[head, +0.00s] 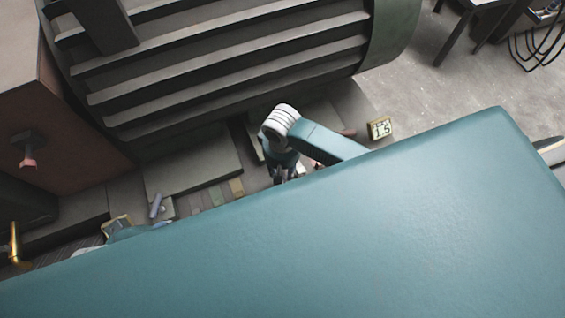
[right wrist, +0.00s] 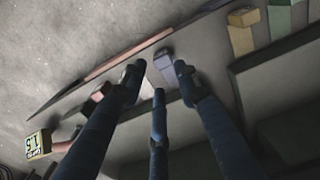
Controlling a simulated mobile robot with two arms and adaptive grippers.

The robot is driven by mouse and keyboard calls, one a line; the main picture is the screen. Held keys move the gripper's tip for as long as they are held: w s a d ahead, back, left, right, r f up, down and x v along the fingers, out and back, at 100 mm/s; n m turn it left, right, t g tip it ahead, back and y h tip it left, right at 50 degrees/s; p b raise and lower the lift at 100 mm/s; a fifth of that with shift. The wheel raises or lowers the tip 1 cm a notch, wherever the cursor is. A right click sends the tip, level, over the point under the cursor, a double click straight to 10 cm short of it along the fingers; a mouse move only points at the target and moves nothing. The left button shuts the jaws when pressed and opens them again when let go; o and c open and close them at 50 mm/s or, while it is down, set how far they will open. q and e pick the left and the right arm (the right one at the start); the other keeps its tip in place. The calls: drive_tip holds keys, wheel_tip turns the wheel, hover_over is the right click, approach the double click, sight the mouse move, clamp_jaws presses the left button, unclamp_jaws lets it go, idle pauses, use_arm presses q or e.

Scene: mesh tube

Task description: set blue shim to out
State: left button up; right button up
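A blue-grey block (right wrist: 164,61), likely the blue shim, shows in the right wrist view just beyond my fingertips. In that view, my right gripper (right wrist: 158,84) has its dark fingers spread apart with nothing held between them. I cannot tell whether any finger touches the block. In the head view, my right gripper (head: 284,175) points down at the row of blocks, and the blue shim is not clearly seen there. My left gripper is not clearly seen; only a bit of teal arm shows at the lower left.
A yellow block (right wrist: 242,17) and a green block (right wrist: 284,16) lie along the ledge. A large slatted drum (head: 220,65) rises behind.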

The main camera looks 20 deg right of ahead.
wheel_tip(320, 180, up, 5)
idle(0.7)
